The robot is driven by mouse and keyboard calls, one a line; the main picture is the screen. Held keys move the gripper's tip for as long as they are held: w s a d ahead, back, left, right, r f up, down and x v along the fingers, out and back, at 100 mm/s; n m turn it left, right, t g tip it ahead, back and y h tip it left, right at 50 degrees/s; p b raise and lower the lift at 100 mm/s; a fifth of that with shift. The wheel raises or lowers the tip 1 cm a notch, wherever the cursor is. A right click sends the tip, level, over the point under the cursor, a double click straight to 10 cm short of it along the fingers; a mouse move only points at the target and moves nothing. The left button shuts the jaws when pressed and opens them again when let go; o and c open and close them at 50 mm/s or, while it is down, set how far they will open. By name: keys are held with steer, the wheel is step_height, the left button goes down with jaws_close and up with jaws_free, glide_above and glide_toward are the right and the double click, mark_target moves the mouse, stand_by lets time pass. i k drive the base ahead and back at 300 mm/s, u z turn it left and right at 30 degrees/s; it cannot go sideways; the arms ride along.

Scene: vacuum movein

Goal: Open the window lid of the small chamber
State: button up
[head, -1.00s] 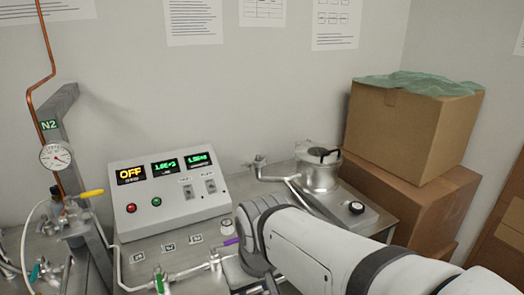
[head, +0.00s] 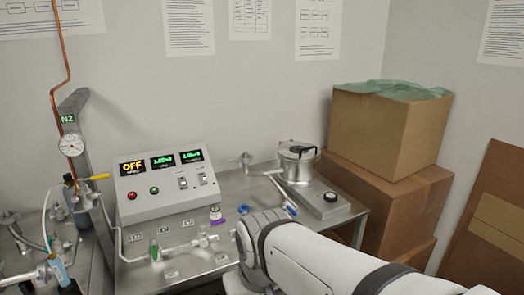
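The small chamber (head: 298,169) is a shiny metal cylinder on the right part of the steel bench, in the head view. Its round lid (head: 288,149) lies on top and looks closed, with a dark handle or clamp (head: 299,149) across it. The window itself is too small to make out. My white arm reaches in from the lower right, its grey-banded joint in front of the bench and below the chamber. My gripper's fingers are not visible, so their state and exact place are hidden. The arm appears apart from the chamber.
A control box (head: 168,188) with an OFF display stands left of the chamber. Pipes and valves, one with a blue handle (head: 289,208), run along the bench (head: 240,187). Cardboard boxes (head: 385,132) are stacked close on the right. A gauge (head: 72,145) stands at left.

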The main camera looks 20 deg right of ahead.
mark_target(314, 152)
steer(key=u, duration=0.05)
steer(key=k, duration=1.2)
steer(key=z, duration=1.7)
steer(key=i, duration=1.55)
steer(key=u, duration=1.7)
steer(key=i, duration=1)
steer(key=u, duration=0.05)
